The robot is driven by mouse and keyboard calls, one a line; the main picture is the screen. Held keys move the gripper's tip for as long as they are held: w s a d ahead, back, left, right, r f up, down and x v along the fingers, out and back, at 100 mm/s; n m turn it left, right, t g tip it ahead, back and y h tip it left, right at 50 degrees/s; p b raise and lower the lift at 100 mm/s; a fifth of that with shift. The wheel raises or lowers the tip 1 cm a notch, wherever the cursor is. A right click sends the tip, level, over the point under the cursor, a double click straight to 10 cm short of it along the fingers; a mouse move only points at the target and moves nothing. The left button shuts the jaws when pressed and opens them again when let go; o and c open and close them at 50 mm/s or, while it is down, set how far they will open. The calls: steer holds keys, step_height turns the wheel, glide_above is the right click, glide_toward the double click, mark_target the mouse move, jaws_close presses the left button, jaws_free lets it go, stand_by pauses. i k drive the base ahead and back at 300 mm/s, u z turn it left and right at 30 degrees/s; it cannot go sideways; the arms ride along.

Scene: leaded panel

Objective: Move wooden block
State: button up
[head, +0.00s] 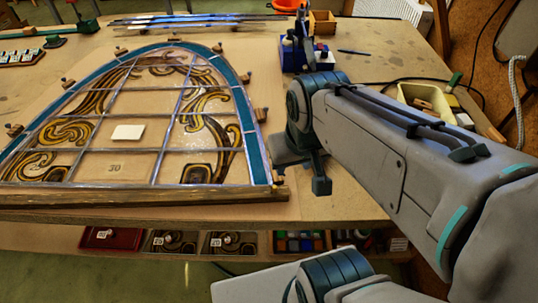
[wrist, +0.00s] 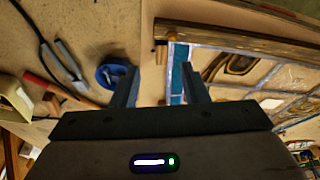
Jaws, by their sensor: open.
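Several small wooden blocks stand around the arched edge of the leaded panel (head: 115,118), among them one at the right side (head: 260,115), one at the upper right (head: 245,78) and one at the left (head: 68,83). Which of them the task means I cannot tell. My gripper (wrist: 160,92) is open, with nothing seen between its fingers. In the wrist view a small wooden piece (wrist: 160,54) lies beyond the fingers, by the panel's corner.
A wooden bar (head: 140,196) runs along the panel's front edge. A pale yellow tray (head: 416,93) with wooden pieces is at the right. A blue holder (head: 296,55) and an orange cup (head: 288,5) stand behind.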

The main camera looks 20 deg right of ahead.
mark_target(277, 180)
steer(key=k, duration=0.5)
steer(key=u, duration=1.6)
steer(key=i, duration=0.65)
steer(key=z, duration=2.1)
